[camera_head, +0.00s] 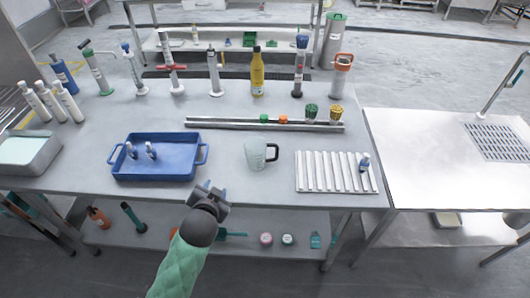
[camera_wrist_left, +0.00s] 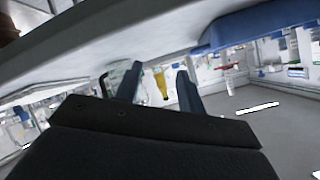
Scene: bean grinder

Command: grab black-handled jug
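The jug (camera_head: 254,156) is pale and translucent, with a black handle (camera_head: 272,153) on its right side. It stands upright on the grey table, right of the blue tray. My left gripper (camera_head: 216,190) is at the table's front edge, in front and left of the jug and apart from it. In the left wrist view, its two fingers (camera_wrist_left: 158,85) are spread with nothing held between them. A pale shape beside the left finger there may be the jug, but I cannot tell. My right gripper is not in view.
The blue tray (camera_head: 155,172) with small bottles stands left of the jug. A white ribbed rack (camera_head: 325,172) lies to its right. A long metal rail (camera_head: 225,124) lies behind it. The yellow bottle (camera_head: 257,75) stands at the back. Bare tabletop surrounds the jug.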

